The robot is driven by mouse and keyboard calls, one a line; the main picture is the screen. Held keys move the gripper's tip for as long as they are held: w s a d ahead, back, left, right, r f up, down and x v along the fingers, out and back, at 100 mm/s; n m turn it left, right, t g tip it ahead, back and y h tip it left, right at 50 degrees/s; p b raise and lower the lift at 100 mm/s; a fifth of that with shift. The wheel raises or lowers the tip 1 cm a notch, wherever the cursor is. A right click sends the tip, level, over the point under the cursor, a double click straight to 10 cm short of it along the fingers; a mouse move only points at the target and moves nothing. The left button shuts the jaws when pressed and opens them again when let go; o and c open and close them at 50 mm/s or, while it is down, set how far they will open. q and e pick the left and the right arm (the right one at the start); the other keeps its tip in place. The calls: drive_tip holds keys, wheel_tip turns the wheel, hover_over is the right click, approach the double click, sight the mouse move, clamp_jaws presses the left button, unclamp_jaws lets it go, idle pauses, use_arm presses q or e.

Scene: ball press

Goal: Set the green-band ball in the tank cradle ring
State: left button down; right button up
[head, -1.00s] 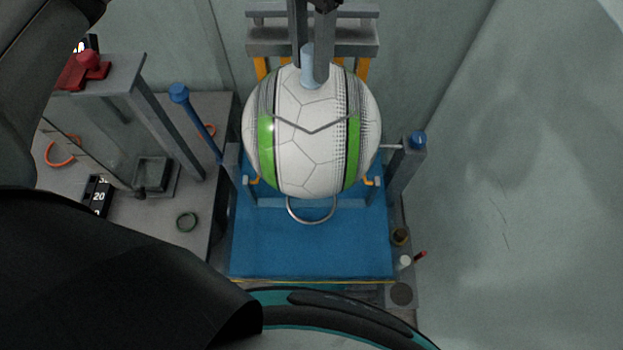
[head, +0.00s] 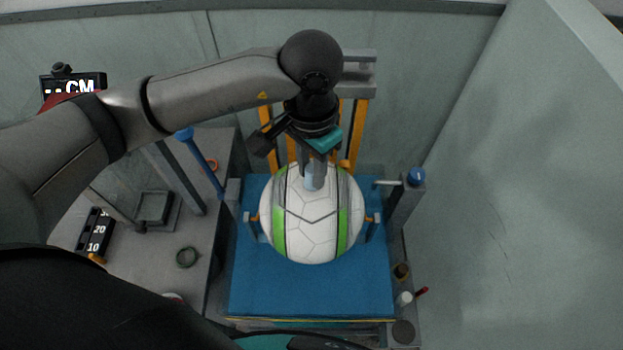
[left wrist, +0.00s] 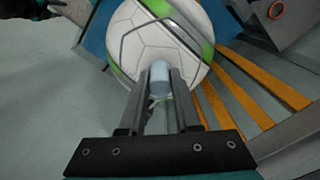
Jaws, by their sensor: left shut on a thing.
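The green-band ball (head: 318,235), white with green and black stripes, is over the blue top of the tank (head: 310,290) in the head view. It also fills the top middle of the left wrist view (left wrist: 145,45). My left gripper (head: 313,178) is above the ball, shut on the pale blue peg (left wrist: 159,72) on its top. The fingers stand on both sides of the peg. The cradle ring is hidden under the ball, so I cannot tell whether the ball touches it. My right gripper is not in view.
Side brackets (head: 254,225) flank the ball. A post with a blue knob (head: 416,177) stands right of the tank. Orange uprights (head: 357,130) stand behind.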

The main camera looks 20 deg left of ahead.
sight(312, 185)
use_arm(q)
wheel_tip(312, 185, down, 4)
drive_tip(key=shift+f, duration=0.2)
drive_tip(key=shift+f, duration=0.1)
drive_tip(key=c, duration=0.6)
unclamp_jaws()
drive_tip(key=shift+r, duration=0.4)
wheel_tip(312, 185, up, 12)
drive_tip(key=shift+f+b, duration=0.2)
drive_tip(key=shift+b, duration=0.5)
